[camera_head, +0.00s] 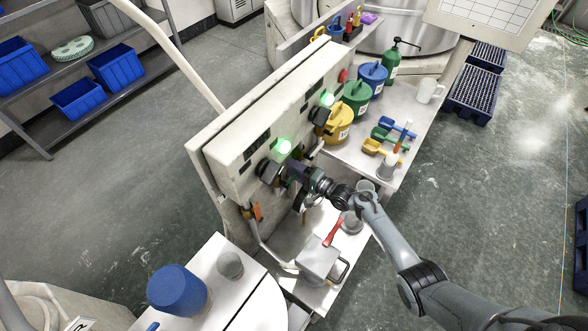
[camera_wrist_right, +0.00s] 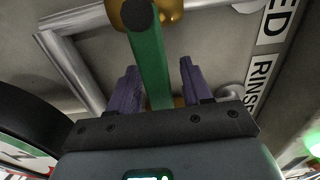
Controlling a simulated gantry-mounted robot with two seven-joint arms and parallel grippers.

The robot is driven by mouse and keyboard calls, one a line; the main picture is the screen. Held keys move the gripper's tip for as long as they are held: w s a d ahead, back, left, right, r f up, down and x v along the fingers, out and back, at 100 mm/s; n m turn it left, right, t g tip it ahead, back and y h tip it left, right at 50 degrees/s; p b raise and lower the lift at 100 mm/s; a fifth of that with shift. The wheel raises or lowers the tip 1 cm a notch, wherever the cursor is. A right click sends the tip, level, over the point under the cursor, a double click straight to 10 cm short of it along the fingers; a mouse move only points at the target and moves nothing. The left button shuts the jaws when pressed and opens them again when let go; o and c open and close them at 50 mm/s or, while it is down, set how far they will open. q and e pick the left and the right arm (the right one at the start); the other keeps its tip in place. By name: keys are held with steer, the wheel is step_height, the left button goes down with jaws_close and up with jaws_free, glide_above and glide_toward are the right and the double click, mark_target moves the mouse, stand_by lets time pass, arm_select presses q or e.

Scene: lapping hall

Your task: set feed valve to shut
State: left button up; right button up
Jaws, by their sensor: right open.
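My right gripper (camera_head: 291,178) is at the front face of the cream panel box, below a lit green lamp. In the right wrist view its two purple fingers (camera_wrist_right: 159,88) stand apart, one on each side of a green lever handle (camera_wrist_right: 150,58). I cannot tell whether either finger touches it. The lever runs down from a brass valve body (camera_wrist_right: 158,12) with a dark round end cap. A label ending in "ED" (camera_wrist_right: 278,22) is beside it. In the head view the gripper hides this valve. My left gripper is not in view.
The cream panel box (camera_head: 232,150) also has a "RINSE" label (camera_wrist_right: 262,82). An orange-handled fitting (camera_head: 257,211) hangs below it. A bench behind my arm holds yellow (camera_head: 339,125), green and blue pots and scoops. A metal container (camera_head: 318,260) stands below the arm.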

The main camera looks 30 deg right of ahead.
steer(key=v, duration=1)
steer(key=shift+s+d+p, duration=0.1)
steer(key=shift+s+p, duration=0.1)
steer(key=shift+p, duration=0.2)
steer(key=shift+s, duration=0.15)
